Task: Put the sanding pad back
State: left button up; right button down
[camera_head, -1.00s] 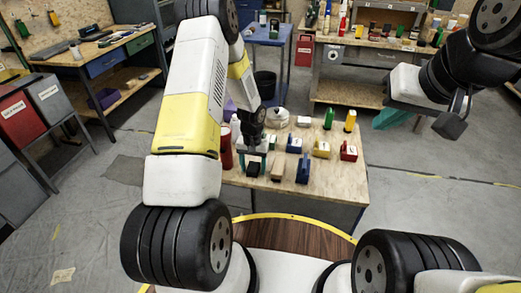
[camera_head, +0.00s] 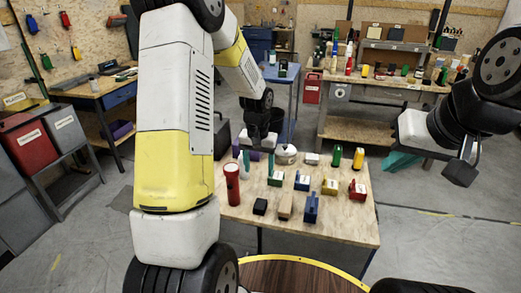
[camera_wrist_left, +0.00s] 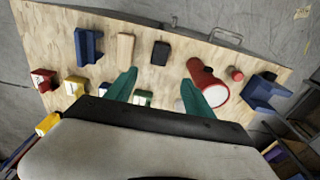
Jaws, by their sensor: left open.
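A small black block (camera_head: 260,206) and a tan wooden block (camera_head: 285,205) lie side by side near the front edge of the wooden table (camera_head: 340,228). Which of them is the sanding pad I cannot tell. In the left wrist view the black block (camera_wrist_left: 160,55) and the tan block (camera_wrist_left: 125,47) lie beyond my fingers. My left gripper (camera_head: 259,164) is above the table's rear left part, behind the blocks. Its two teal fingers are spread, with nothing held between them (camera_wrist_left: 160,87). My right gripper (camera_head: 401,162) is off to the table's right; its teal fingers overlap.
Blue (camera_head: 311,208), green (camera_head: 275,179), yellow (camera_head: 329,187) and red (camera_head: 357,190) holders stand on the table. A red cylinder (camera_head: 232,183) stands at its left edge, with a white round container (camera_head: 286,154) and a green bottle (camera_head: 337,155) behind.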

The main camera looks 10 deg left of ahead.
pick_arm(q)
jog(key=s+d+r+t+h, duration=0.2)
jog(key=s+r+t, duration=0.3)
jog(key=s+r, duration=1.8)
jog(key=shift+d, duration=0.15)
